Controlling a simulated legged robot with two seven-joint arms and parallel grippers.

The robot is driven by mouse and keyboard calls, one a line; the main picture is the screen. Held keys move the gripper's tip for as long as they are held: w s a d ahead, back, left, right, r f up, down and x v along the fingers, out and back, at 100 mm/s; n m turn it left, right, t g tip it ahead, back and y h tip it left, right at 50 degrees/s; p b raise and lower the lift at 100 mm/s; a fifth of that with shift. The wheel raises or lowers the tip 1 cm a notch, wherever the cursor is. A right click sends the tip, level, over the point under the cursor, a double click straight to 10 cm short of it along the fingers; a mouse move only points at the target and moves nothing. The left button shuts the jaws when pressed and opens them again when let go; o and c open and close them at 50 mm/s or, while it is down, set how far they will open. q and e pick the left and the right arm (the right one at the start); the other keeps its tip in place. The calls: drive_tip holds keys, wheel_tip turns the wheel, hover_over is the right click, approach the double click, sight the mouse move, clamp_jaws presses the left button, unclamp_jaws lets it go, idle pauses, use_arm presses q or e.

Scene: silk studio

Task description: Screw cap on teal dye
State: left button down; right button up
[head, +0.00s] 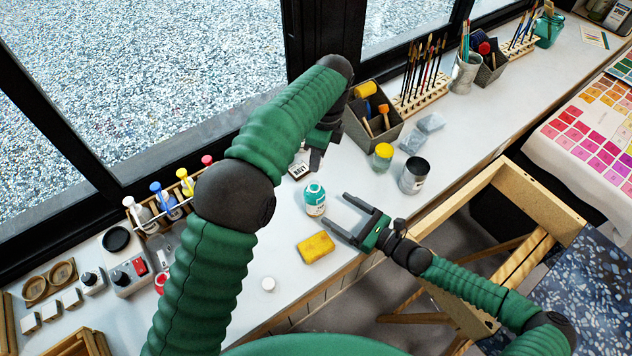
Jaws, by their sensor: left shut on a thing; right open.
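The teal dye bottle (315,201) stands upright on the pale counter, with a teal and white label. A small white round cap (268,284) lies on the counter nearer me, apart from the bottle. My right gripper (335,210) is open and empty, its two fingers pointing at the bottle from the right, with the tips close to it. My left gripper (315,157) is above and behind the bottle, partly hidden by its own arm. It is shut, apparently on a white thing with dark lettering (298,170), mostly hidden.
A yellow sponge (315,247) lies in front of the bottle. A yellow-lidded jar (382,157) and a dark-topped jar (413,175) stand to the right. A grey tool bin (372,122) stands behind. A rack of stoppered bottles (163,205) stands left. The counter's front edge is close.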

sight(324, 203)
drive_tip(key=shift+s+d+r, duration=0.15)
drive_tip(key=shift+s+r, duration=0.4)
drive_tip(key=shift+s, duration=0.35)
drive_tip(key=shift+s+r, duration=0.15)
drive_tip(key=shift+s, duration=0.05)
drive_tip(key=shift+w+a, duration=0.15)
drive_tip(key=shift+a, duration=0.3)
use_arm(q)
drive_tip(key=shift+s+a+r, duration=0.3)
drive_tip(key=shift+s+a, duration=0.05)
drive_tip(key=shift+s, duration=0.15)
use_arm(e)
drive_tip(key=w+a, duration=0.1)
drive_tip(key=w+a+f, duration=0.1)
drive_tip(key=w+a, duration=0.1)
drive_tip(key=shift+w+a, duration=0.2)
drive_tip(key=shift+w, duration=0.1)
drive_tip(key=x, duration=0.6)
drive_tip(key=shift+a+r, duration=0.15)
use_arm(q)
drive_tip(key=shift+s+r, duration=0.1)
drive_tip(key=shift+s, duration=0.1)
use_arm(e)
drive_tip(key=shift+w+a, duration=0.4)
drive_tip(key=shift+a, duration=0.05)
use_arm(q)
drive_tip(key=shift+s+r, duration=0.1)
drive_tip(key=shift+s, duration=0.05)
use_arm(e)
drive_tip(key=shift+s, duration=0.1)
